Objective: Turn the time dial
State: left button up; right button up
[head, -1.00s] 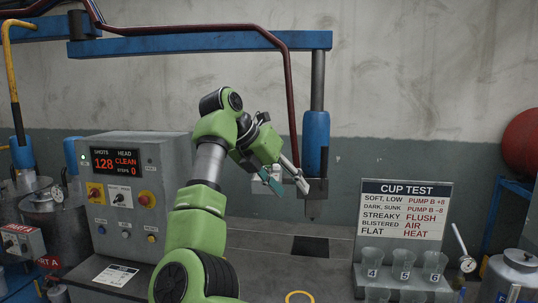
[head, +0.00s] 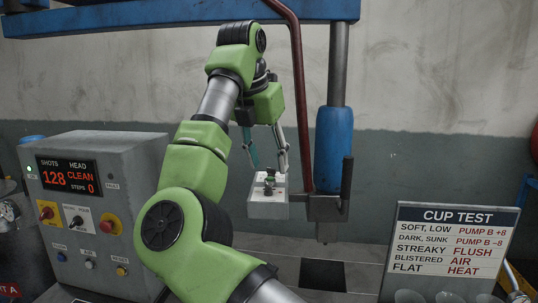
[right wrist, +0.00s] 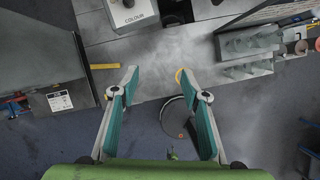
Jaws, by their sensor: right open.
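A small grey control box (head: 268,206) hangs beside the mixing head at the end of the blue boom. Small dark knobs (head: 269,182) show on its top face; I cannot read which is the time dial. My right gripper (head: 268,165) points down over this box, its two teal-lined fingers apart and empty. In the right wrist view, the open fingers (right wrist: 158,74) frame grey bench surface. The left gripper is not in view.
A grey control cabinet (head: 95,215) with a red display stands at left. The mixing head's blue cylinder (head: 334,150) and a dark red hose (head: 303,110) are close to the right of the gripper. The CUP TEST board (head: 450,245) stands at right.

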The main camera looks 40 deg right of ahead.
aim_at(271, 171)
jog(key=i+l, duration=0.75)
jog(key=l, duration=0.1)
